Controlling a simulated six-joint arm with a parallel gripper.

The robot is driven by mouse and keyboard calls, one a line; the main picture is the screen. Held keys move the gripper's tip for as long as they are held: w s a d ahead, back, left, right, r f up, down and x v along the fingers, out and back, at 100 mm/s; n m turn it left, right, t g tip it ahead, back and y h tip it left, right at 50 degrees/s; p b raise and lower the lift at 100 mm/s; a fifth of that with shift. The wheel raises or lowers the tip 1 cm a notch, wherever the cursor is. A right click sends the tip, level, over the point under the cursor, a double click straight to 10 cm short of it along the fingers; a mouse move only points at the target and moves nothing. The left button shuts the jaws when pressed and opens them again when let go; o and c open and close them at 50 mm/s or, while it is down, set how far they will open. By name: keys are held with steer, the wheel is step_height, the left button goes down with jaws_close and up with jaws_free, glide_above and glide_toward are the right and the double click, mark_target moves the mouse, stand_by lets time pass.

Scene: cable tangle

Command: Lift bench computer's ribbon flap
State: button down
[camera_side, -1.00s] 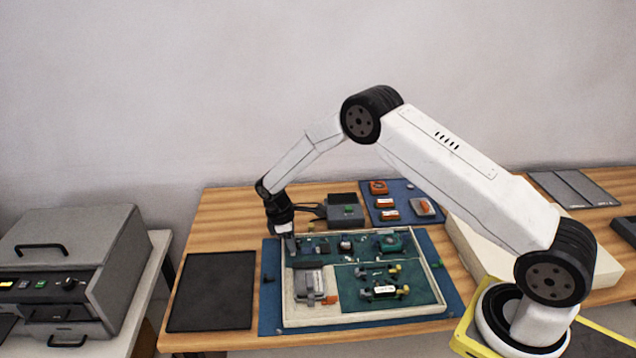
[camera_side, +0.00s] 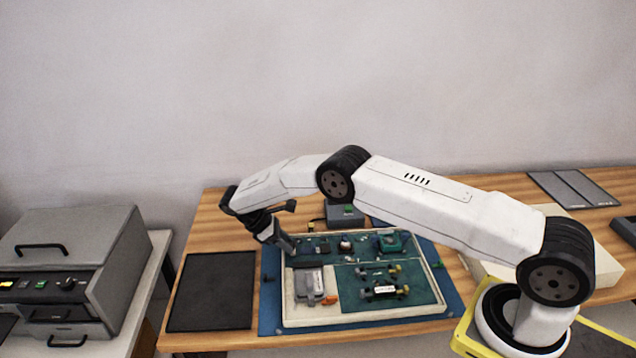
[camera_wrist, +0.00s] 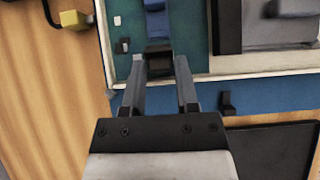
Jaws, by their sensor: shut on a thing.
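The bench computer is a cream-framed tray (camera_side: 365,322) of green boards on a blue mat. My gripper (camera_side: 288,249) is at its back left corner, tilted, with its body to the left of the tips. In the wrist view my gripper (camera_wrist: 160,65) has its two fingers on either side of a small dark flap (camera_wrist: 159,60) and is shut on it. A blue ribbon (camera_wrist: 156,22) runs from the flap over the green board. The flap is near the cream rim. In the side view the flap is too small and hidden to make out.
A black mat (camera_side: 212,290) lies left of the tray. A grey box (camera_side: 345,215) stands behind it, partly hidden by my arm. A yellow plug (camera_wrist: 74,19) with a dark cable lies on the wood. A small black clip (camera_wrist: 227,103) sits on the blue mat.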

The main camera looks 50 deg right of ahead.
steer(key=shift+w+a, duration=0.1)
stand_by(0.5)
steer(key=shift+c, duration=2.4)
jaws_free()
steer(key=shift+w, duration=0.1)
steer(key=shift+v, duration=2.4)
step_height(320, 180, up, 7)
steer(key=shift+r, duration=0.1)
